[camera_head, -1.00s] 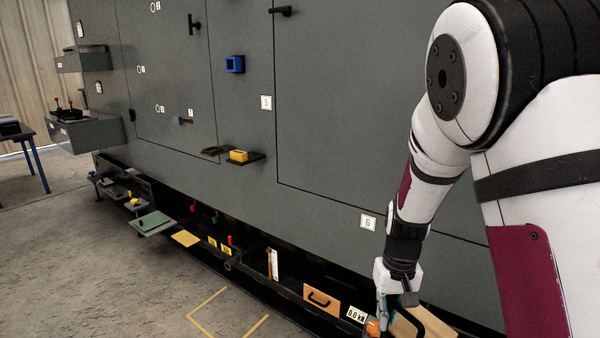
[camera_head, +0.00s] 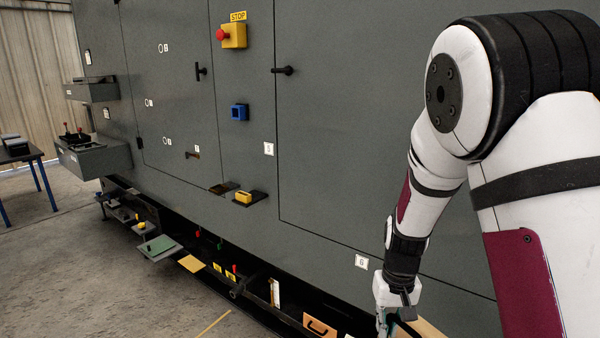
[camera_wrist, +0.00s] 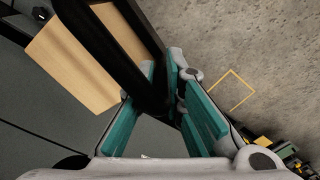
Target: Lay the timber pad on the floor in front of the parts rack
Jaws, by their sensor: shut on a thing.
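The timber pad is a pale wooden board with a black handle. Only a corner of the pad (camera_head: 428,329) shows at the bottom of the head view, beside my gripper (camera_head: 392,326). In the wrist view the pad (camera_wrist: 85,65) fills the upper left, and my gripper (camera_wrist: 168,88) is shut on its black bar handle. A yellow outline (camera_wrist: 249,84) lies on bare floor to the right in the wrist view. The low black parts rack (camera_head: 283,316) runs along the foot of the enclosure. The pad's underside and its clearance from the floor are hidden.
Another wooden panel with a black handle (camera_head: 318,327) stands in the rack, left of my gripper. A green plate (camera_head: 160,247) and a yellow plate (camera_head: 191,263) jut out low down. The grey enclosure wall (camera_head: 350,130) is close behind my arm. The floor (camera_head: 110,290) at left is clear.

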